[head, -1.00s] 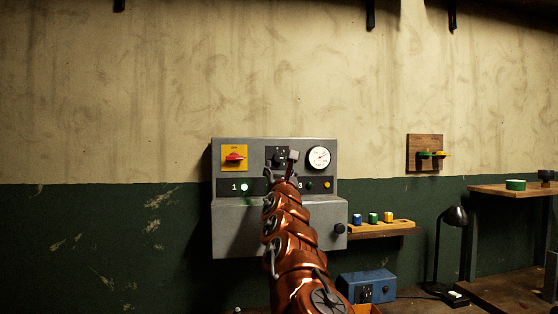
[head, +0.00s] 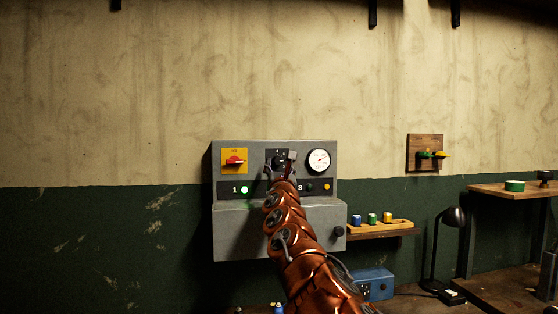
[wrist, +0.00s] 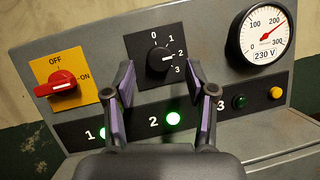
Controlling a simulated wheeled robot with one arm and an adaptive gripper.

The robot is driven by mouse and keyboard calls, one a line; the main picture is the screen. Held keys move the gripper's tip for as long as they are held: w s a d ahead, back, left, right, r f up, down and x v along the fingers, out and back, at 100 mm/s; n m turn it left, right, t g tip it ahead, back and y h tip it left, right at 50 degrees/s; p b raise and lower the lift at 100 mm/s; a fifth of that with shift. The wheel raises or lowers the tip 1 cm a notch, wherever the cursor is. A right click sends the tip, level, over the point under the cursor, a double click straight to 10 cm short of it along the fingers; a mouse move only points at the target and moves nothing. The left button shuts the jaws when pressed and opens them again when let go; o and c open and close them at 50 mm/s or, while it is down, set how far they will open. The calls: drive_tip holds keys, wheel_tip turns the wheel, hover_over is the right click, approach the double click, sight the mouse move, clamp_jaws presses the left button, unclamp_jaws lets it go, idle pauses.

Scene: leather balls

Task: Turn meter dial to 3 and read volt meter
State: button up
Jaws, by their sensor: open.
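The black meter dial (wrist: 158,58) is on a dark plate marked 0 to 3, on the grey panel (wrist: 215,95). Its white mark points right, at about 2. The volt meter (wrist: 262,42) is right of the dial; its red needle points between 200 and 300, above a "230 V" label. It also shows in the head view (head: 319,160). My gripper (wrist: 160,82) is open and empty, its fingers apart below and on either side of the dial. In the head view my gripper (head: 280,166) partly covers the dial plate (head: 277,154).
A red switch (wrist: 55,85) on a yellow plate is left of the dial. Lamp 3 (wrist: 240,101) is dark. A yellow button (wrist: 275,93) is beside it.

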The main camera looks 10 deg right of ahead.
sight(278, 161)
drive_tip(key=shift+w+r+p, duration=0.35)
drive_tip(key=shift+w, duration=0.05)
drive_tip(key=shift+w+d+r+p, duration=0.15)
drive_tip(key=shift+w+p, duration=0.4)
drive_tip(key=shift+w, duration=0.1)
clamp_jaws()
